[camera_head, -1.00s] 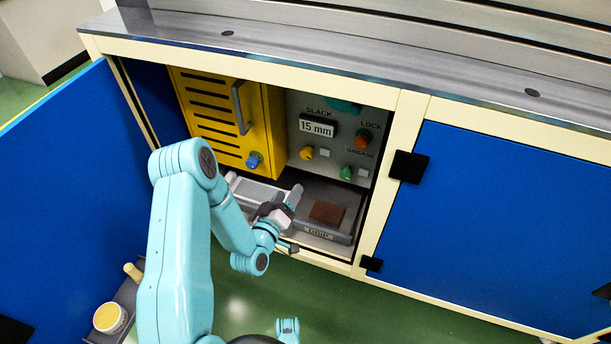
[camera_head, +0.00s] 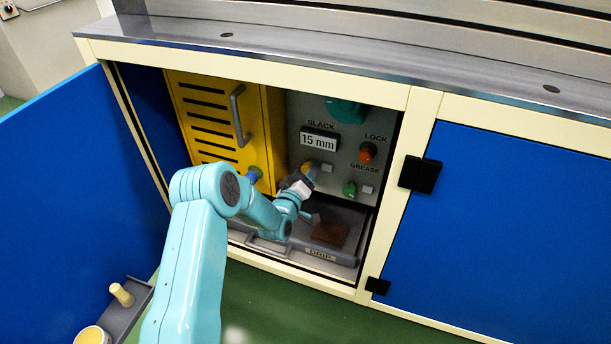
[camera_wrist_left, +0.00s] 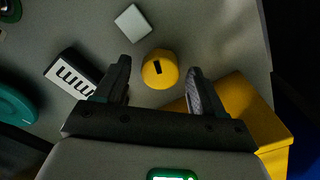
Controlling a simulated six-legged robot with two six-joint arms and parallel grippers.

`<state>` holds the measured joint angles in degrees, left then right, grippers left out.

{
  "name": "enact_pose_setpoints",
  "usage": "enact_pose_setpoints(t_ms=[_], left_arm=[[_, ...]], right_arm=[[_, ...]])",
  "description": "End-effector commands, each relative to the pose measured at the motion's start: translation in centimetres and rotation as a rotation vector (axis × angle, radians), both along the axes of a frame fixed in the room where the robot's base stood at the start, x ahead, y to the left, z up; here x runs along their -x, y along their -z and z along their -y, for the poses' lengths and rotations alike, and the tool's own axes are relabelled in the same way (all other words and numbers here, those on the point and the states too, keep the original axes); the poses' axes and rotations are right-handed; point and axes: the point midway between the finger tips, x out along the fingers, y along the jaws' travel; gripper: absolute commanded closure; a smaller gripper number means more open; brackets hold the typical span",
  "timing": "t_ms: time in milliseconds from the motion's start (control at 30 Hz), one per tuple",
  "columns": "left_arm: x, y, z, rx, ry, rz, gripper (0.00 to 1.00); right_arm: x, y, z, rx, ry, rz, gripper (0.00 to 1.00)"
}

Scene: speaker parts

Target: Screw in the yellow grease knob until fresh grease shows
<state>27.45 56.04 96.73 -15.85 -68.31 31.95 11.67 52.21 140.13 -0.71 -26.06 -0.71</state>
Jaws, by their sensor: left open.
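The yellow grease knob (camera_wrist_left: 160,69) has a dark slot on its face and sits on the grey panel. In the head view the yellow knob (camera_head: 307,167) is partly hidden by my left gripper (camera_head: 303,178). In the left wrist view my left gripper (camera_wrist_left: 157,84) is open, with one finger on each side of the yellow knob. I cannot tell whether a finger touches it. The green knob (camera_head: 349,189) is below the GREASE label, and the red-orange knob (camera_head: 368,151) is by the LOCK label. My right gripper is not in view.
A display (camera_head: 318,142) reads 15 mm under SLACK. A yellow vented box (camera_head: 210,120) stands left of the panel. A grey drip tray (camera_head: 345,254) with a brown block (camera_head: 330,233) lies below. The cabinet's frame post (camera_head: 392,200) bounds the opening on the right.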

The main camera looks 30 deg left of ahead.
Motion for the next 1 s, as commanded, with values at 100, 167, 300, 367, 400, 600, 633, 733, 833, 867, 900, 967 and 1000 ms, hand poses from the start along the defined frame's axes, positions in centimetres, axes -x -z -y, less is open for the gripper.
enact_pose_setpoints(t_ms=[100, 167, 300, 367, 400, 600, 633, 733, 833, 867, 900, 967, 1000], left_arm=[[-0.45, 0.01, -0.17, 0.000, 0.000, 0.000, 0.31], [-0.50, -0.02, -0.19, 0.001, -0.001, 0.000, 0.31], [-0.48, -0.04, -0.17, 0.001, 0.000, -0.001, 0.31], [-0.47, -0.04, -0.17, 0.001, 0.000, -0.001, 0.41], [-0.46, -0.04, -0.18, 0.001, 0.000, -0.001, 0.54], [-0.46, -0.04, -0.16, 0.000, 0.001, -0.001, 0.87], [-0.46, -0.04, -0.16, -0.001, 0.001, -0.001, 0.87], [-0.45, -0.04, -0.16, -0.009, 0.001, -0.003, 0.87], [-0.45, -0.04, -0.14, -0.032, 0.001, -0.008, 0.87], [-0.45, -0.04, -0.14, -0.043, 0.001, -0.011, 0.87], [-0.44, -0.04, -0.13, -0.059, 0.001, -0.015, 0.87], [-0.44, -0.06, -0.12, -0.090, 0.001, -0.022, 0.87], [-0.45, -0.06, -0.11, -0.115, 0.001, -0.028, 0.87]], right_arm=[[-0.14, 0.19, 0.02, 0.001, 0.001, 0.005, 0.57], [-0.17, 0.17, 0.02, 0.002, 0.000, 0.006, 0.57], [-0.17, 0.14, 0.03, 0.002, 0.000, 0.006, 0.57], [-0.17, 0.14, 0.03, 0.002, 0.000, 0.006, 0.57], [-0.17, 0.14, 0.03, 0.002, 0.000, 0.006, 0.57], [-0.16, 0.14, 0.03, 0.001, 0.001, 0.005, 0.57], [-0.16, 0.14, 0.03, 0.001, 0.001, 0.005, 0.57], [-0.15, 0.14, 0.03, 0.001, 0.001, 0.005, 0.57], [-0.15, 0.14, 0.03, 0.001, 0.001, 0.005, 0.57], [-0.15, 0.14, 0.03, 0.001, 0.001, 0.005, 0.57], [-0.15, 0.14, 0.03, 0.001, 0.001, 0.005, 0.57], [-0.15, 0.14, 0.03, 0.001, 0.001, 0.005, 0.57], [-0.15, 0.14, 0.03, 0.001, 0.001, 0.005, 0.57]])
